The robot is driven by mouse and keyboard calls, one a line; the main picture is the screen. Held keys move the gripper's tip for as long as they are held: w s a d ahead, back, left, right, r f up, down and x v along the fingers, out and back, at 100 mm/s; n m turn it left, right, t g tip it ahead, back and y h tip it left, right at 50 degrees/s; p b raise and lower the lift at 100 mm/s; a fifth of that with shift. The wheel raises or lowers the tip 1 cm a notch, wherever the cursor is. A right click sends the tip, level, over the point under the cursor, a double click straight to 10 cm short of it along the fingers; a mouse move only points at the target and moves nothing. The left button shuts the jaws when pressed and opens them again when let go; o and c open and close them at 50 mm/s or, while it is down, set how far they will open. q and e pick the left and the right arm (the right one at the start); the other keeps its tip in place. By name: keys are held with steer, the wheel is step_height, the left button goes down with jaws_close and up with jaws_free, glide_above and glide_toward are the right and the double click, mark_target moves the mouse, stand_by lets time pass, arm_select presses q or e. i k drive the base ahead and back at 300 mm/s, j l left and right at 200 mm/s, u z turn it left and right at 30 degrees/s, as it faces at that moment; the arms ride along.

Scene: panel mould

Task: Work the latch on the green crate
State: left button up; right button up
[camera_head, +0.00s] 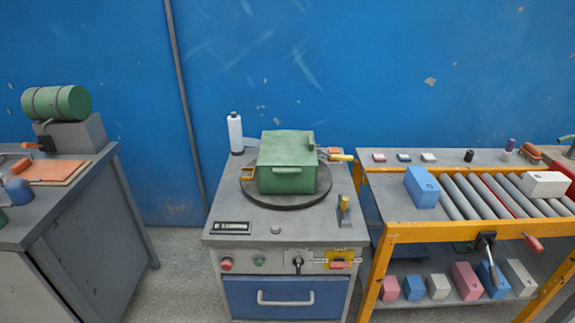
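The green crate (287,165) sits on a dark round plate (263,199) on top of a grey cabinet (225,224). It has a green handle on its front face. An orange-yellow bracket (248,173) is at its left side. A yellow-handled lever (341,157) with an orange part is at its back right. I cannot tell which of these is the latch. Neither of my grippers is in view.
A white bottle (235,134) stands behind the crate to the left. A small yellow-topped lever (344,207) stands at the cabinet's right. A yellow-framed roller table (400,234) is close on the right; a grey bench (72,200) is left, across a floor gap.

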mark_target(344, 157)
steer(key=i+l, duration=0.15)
steer(key=l, duration=0.25)
steer(key=i+l, duration=0.1)
steer(key=l, duration=0.3)
steer(key=i+l, duration=0.15)
steer(key=l, duration=0.25)
steer(key=i+l, duration=0.1)
steer(key=l, duration=0.25)
steer(key=i+l+u, duration=0.1)
steer(key=l, duration=0.3)
